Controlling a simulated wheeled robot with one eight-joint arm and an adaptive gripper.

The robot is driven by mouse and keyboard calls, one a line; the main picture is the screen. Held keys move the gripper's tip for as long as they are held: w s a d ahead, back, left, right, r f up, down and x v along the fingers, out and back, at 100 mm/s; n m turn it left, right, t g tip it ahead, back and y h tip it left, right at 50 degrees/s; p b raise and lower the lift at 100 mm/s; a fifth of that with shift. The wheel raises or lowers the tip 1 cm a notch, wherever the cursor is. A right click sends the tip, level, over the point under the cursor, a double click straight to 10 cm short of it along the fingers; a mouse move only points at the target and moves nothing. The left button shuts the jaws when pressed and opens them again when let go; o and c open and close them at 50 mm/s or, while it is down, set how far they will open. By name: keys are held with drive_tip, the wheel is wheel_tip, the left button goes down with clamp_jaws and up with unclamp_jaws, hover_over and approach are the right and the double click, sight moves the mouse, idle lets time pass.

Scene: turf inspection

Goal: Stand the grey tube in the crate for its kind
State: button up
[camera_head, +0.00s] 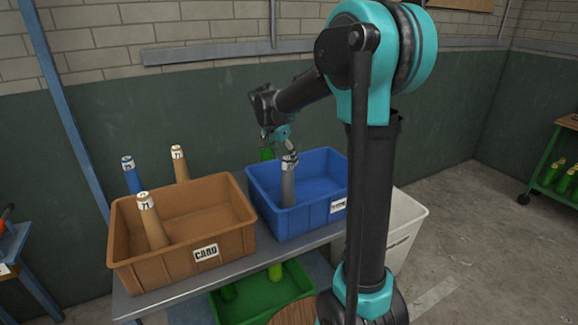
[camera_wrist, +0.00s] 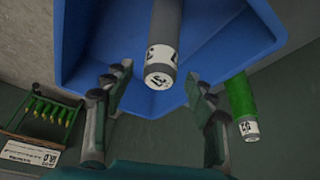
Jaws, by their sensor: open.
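The grey tube (camera_head: 288,185) stands in the blue crate (camera_head: 265,200), leaning slightly, with its white-labelled top above the front rim. Its foot is hidden by the crate wall. It also shows in the wrist view (camera_wrist: 168,40), with its numbered end toward the camera. My gripper (camera_head: 284,142) is just above the tube's top. In the wrist view my gripper (camera_wrist: 158,84) is open, with one finger on each side of the tube's end and a visible gap on both sides. The blue crate's front label is too small to read.
A green tube (camera_head: 267,154) is behind the blue crate. A green crate (camera_head: 265,298) sits below; a white bin (camera_head: 408,225) stands right.

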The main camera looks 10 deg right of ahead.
drive_tip(key=v, duration=0.6)
drive_tip(key=s+d+f+n+y, duration=0.1)
drive_tip(key=s+d+f+n, duration=0.2)
drive_tip(key=s+f, duration=0.7)
drive_tip(key=s+d+f+n+t+y, duration=0.1)
drive_tip(key=s+f+n, duration=0.6)
drive_tip(key=s, duration=1)
wheel_tip(320, 180, down, 3)
drive_tip(key=d+y, duration=0.1)
drive_tip(key=d, duration=0.1)
drive_tip(key=shift+s+d+y, duration=0.3)
drive_tip(key=shift+s, duration=0.1)
